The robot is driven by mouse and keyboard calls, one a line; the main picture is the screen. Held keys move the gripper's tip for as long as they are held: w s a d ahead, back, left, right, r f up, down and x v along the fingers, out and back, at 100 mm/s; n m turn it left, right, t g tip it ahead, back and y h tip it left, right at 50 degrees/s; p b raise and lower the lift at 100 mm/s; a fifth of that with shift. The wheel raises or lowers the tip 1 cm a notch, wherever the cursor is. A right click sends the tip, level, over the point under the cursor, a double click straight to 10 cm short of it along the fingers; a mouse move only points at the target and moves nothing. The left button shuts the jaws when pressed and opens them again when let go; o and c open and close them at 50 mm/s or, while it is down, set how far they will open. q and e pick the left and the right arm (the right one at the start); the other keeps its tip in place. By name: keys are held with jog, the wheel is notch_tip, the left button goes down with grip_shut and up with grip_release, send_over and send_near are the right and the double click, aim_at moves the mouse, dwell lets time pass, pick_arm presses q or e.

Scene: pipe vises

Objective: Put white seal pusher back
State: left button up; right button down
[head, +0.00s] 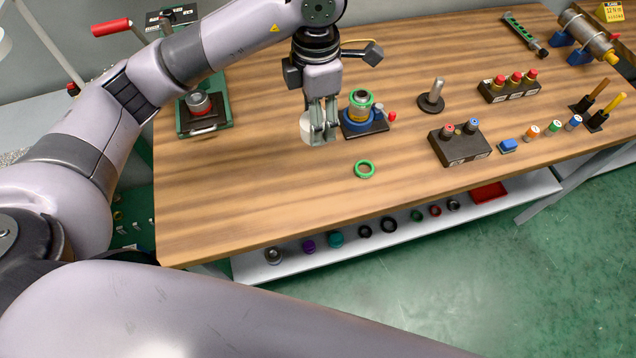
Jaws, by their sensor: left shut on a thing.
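The white seal pusher (306,127) is a pale round piece at the left side of my left gripper (324,138). The gripper's fingers point down and are shut on it, low over the table (230,185). The fingers hide part of the pusher, and I cannot tell whether it touches the table. Just right of the gripper stands a blue-based fixture (364,124) with a yellow body and a green ring on top. My right gripper is not in view.
A loose green ring (365,169) lies in front of the fixture. A green vise (203,108) is at the left. The front middle is clear.

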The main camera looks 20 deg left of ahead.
pick_arm(q)
jog(key=shift+w+d+n, duration=0.1)
jog(key=shift+n, duration=0.2)
jog(key=shift+f, duration=0.15)
notch_tip(320, 180, down, 19)
jog(key=p, duration=0.4)
jog(key=shift+f, duration=0.3)
jog(key=shift+f, duration=0.2)
jog(key=o, duration=1.1)
jog(key=shift+o, duration=0.2)
jog(key=shift+r, duration=0.2)
